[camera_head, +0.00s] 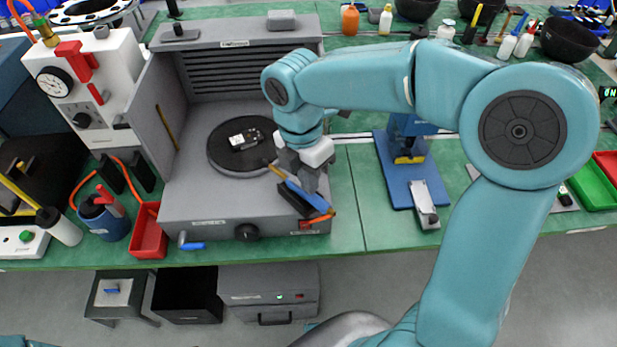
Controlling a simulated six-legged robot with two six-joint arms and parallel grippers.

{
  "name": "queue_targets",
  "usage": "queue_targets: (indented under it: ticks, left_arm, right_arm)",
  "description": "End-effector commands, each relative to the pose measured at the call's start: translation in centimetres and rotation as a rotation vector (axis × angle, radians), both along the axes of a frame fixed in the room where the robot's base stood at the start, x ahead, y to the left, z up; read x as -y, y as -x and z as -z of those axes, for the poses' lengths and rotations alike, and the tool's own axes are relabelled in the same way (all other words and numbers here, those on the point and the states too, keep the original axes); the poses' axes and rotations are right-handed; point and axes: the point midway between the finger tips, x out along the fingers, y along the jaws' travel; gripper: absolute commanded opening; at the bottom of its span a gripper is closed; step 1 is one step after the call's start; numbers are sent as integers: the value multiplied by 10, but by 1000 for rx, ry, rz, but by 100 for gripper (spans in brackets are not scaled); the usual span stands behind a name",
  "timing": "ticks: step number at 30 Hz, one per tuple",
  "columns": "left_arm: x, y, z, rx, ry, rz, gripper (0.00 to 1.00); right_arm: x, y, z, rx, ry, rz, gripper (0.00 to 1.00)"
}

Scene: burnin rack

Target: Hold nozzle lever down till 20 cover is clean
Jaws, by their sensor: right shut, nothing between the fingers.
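A small white and black part (243,139), likely the cover, lies on the round dark turntable (222,158) inside the open grey booth. Its marking is too small to read. My right gripper (306,183) is shut and empty, at the front right of the booth, right of the turntable. Just under its fingers is a blue and black nozzle (314,202) with an orange hose end. The gripper partly hides it, and I cannot tell whether the fingers touch its lever. My left gripper is out of view.
A white gauge unit (100,90) and red bin (149,236) stand left of the booth (220,213). A blue press stand (393,177) is to the right, partly behind my right arm. Bottles and tools line the back. Green bench surface (352,215) is free between booth and press.

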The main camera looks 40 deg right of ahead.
Motion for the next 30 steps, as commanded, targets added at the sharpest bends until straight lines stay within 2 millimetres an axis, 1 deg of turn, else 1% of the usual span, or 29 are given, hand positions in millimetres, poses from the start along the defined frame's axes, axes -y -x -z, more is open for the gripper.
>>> queue_targets:
  ticks: [1, 2, 3, 30]
  left_arm:
    - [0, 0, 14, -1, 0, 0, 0]
    - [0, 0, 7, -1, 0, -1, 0]
    - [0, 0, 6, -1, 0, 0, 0]
    - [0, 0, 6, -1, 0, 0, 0]
  right_arm:
    - [0, 1, 11, 27, -7, 0, 0]
    - [0, 0, 5, 21, -6, -1, 0]
    - [0, 0, 4, 20, -5, -1, 0]
    - [0, 0, 4, 18, -5, 0, 0]
